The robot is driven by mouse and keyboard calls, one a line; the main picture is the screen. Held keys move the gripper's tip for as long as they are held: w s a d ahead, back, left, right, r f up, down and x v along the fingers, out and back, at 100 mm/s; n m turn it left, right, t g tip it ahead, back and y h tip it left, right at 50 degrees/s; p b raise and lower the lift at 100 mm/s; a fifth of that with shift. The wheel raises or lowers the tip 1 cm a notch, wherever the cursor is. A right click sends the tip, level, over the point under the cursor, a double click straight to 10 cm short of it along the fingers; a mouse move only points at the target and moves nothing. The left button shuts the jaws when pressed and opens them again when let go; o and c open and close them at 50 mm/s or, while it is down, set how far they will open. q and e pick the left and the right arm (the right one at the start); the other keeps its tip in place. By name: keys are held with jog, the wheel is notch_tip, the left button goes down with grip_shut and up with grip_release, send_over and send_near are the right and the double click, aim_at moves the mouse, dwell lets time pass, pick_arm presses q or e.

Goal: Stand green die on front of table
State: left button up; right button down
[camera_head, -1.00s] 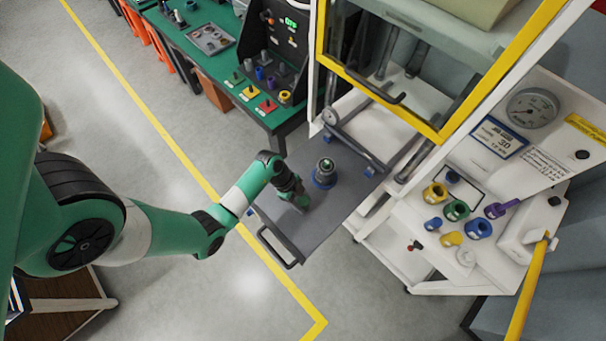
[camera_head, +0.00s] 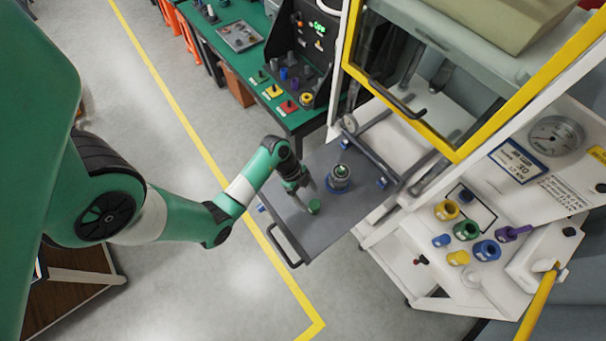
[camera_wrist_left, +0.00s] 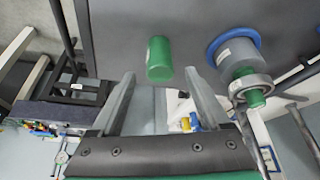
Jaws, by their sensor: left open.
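The green die (camera_head: 314,206) is a small green cylinder, standing upright on the grey sliding table (camera_head: 331,234) near its front-left part. In the left wrist view the green die (camera_wrist_left: 159,60) sits just beyond the fingertips, in line with the gap between them. My left gripper (camera_head: 304,192) is open and empty, close beside the die; its spread fingers show in the wrist view (camera_wrist_left: 160,75). A grey cylindrical fixture with a blue ring base (camera_head: 338,180) stands on the table behind the die. My right gripper is not in view.
The white cabinet with a yellow-framed door (camera_head: 433,130) rises behind the table. Coloured rings and dies, including a green ring (camera_head: 466,230), lie on the white shelf at right. A green bench (camera_head: 300,118) stands at the back. The table's front handle (camera_head: 284,248) sticks out.

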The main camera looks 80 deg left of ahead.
pick_arm(q)
jog(key=p+v, duration=0.1)
jog(key=v, duration=0.4)
jog(key=shift+s+a+r, duration=0.1)
jog(key=shift+a+r, duration=0.05)
jog(key=shift+r, duration=0.1)
